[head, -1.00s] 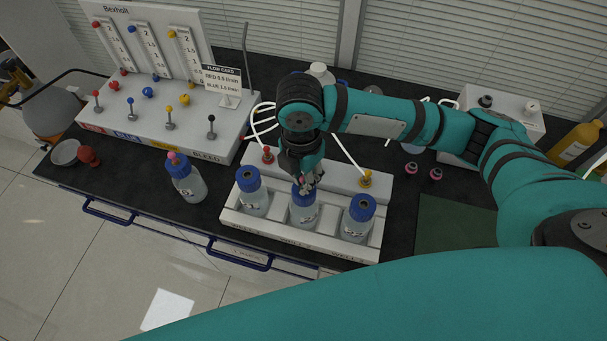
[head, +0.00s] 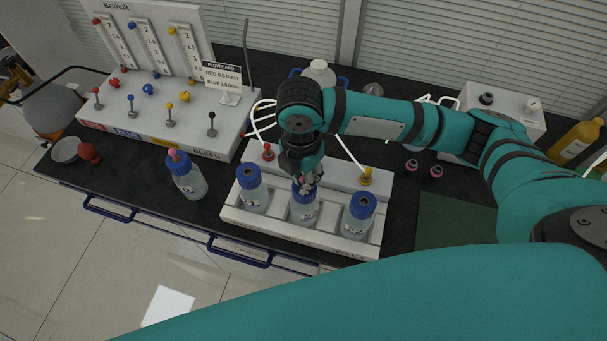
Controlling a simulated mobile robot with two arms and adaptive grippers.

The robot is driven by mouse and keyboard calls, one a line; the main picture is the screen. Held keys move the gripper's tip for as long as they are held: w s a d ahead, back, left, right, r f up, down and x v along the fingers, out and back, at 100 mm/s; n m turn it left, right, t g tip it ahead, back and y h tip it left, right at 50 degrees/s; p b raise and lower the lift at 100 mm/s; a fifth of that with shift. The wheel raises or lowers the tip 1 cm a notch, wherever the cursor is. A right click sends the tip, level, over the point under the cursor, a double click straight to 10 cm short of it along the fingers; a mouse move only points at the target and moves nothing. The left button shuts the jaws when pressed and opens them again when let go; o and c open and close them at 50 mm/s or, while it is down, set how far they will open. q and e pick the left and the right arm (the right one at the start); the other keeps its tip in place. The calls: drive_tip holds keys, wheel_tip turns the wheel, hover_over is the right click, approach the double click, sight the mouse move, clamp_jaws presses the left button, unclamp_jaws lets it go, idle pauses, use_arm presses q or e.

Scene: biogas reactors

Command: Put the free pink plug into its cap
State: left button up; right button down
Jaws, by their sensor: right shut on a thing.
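Three clear bottles with blue caps stand in a white rack (head: 232,216): the left bottle (head: 253,195), the middle bottle (head: 303,212) and the right bottle (head: 356,222). My right gripper (head: 305,187) points down at the middle bottle's cap. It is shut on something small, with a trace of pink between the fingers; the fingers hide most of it. I cannot tell whether it is seated in the cap. A fourth bottle (head: 188,181) stands outside the rack with a pink plug (head: 173,155) in its blue cap. My left gripper is not seen.
A white flow panel (head: 150,110) with coloured knobs stands at the back left. Red (head: 267,151) and yellow (head: 366,176) fittings with white tubes rise behind the rack. Two small pink-and-black pieces (head: 423,168) lie right of it. A green mat (head: 448,221) is clear.

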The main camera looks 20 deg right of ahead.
idle(0.3)
drive_tip(key=c, duration=1.4)
unclamp_jaws()
drive_tip(key=shift+o, duration=0.2)
drive_tip(key=shift+r, duration=0.15)
wheel_tip(320, 180, up, 12)
drive_tip(key=shift+w+a+f, duration=0.1)
drive_tip(key=shift+f, duration=0.1)
